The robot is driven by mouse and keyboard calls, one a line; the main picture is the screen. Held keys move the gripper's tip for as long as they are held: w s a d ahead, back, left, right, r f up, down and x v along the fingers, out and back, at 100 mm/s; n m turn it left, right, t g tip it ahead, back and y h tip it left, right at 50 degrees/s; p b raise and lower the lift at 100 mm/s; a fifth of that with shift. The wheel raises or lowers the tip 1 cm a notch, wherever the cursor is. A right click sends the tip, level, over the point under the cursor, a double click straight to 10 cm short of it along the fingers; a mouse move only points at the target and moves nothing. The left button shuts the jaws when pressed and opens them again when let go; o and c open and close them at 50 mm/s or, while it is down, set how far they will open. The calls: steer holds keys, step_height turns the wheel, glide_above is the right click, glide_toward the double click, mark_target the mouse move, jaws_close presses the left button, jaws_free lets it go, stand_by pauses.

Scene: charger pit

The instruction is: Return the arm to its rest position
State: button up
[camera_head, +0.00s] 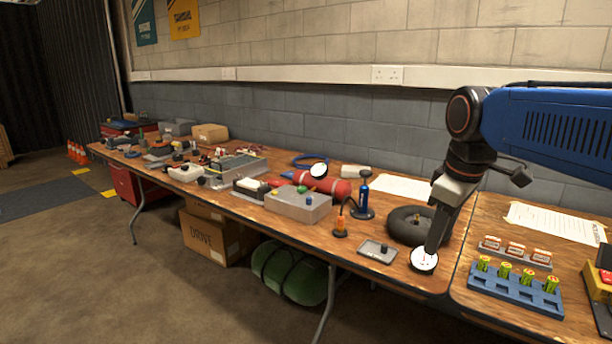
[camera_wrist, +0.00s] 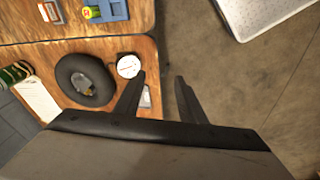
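My gripper (camera_head: 433,248) hangs at the end of my blue arm (camera_head: 555,125), above the front edge of the right part of the bench. A round white dial gauge (camera_head: 424,261) shows just below the fingertips in the head view. In the wrist view the gauge (camera_wrist: 129,66) lies on the table beside the left finger, outside the gap.
A black tyre (camera_head: 404,227) lies behind the gauge. A blue battery rack (camera_head: 515,290) is at the right. The block wall (camera_head: 300,140) runs behind the bench.

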steer(key=s+d+f+m+t, duration=0.2)
steer(key=s+f+m, duration=0.6)
steer(key=s+f, duration=0.7)
steer(key=shift+f+m, duration=0.3)
steer(key=shift+f, duration=0.1)
